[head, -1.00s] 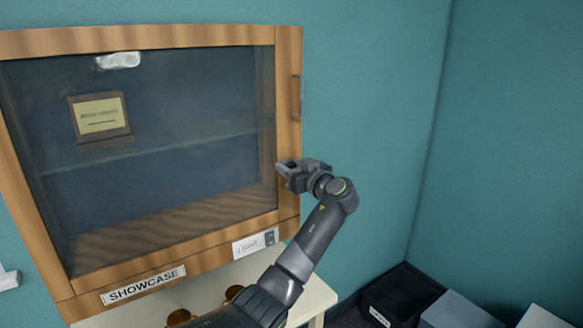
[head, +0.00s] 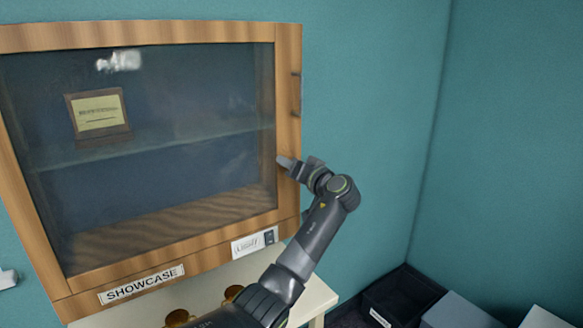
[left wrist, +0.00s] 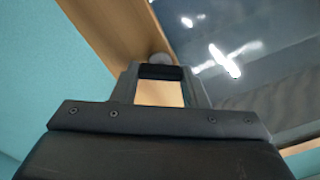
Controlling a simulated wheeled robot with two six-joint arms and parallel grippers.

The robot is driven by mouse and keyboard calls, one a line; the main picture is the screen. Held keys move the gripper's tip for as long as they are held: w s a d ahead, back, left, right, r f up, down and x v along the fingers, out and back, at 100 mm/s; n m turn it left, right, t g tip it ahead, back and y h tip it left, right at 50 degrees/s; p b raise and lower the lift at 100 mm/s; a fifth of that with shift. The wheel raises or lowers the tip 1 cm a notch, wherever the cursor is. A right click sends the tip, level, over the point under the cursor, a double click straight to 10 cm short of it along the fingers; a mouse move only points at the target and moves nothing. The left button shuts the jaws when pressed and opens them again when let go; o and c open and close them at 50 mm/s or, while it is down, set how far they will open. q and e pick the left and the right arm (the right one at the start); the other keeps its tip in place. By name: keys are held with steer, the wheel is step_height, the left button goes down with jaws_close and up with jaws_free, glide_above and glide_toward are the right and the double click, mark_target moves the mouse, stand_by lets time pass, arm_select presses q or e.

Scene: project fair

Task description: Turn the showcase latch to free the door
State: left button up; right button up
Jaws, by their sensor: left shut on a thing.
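My left gripper (head: 286,162) is at the door's right frame, below the handle, and is shut on the latch. The gripper's jaws hide most of the latch in the head view. In the left wrist view a small rounded grey part, apparently the latch (left wrist: 160,58), shows at the jaw tips (left wrist: 160,72) against the wood. My right gripper is in neither view.
A framed plaque (head: 97,113) stands on the glass shelf inside. A white table (head: 315,296) is beneath the showcase. Dark and grey bins (head: 402,295) stand at lower right. Teal wall is clear to the right.

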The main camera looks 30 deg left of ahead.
arm_select(q)
steer(key=m+p, duration=0.4)
steer(key=m, duration=0.7)
steer(key=shift+w+f, duration=0.1)
steer(key=shift+m, duration=0.5)
steer(key=o, duration=1)
steer(key=shift+f, duration=0.1)
steer(key=shift+d, duration=0.1)
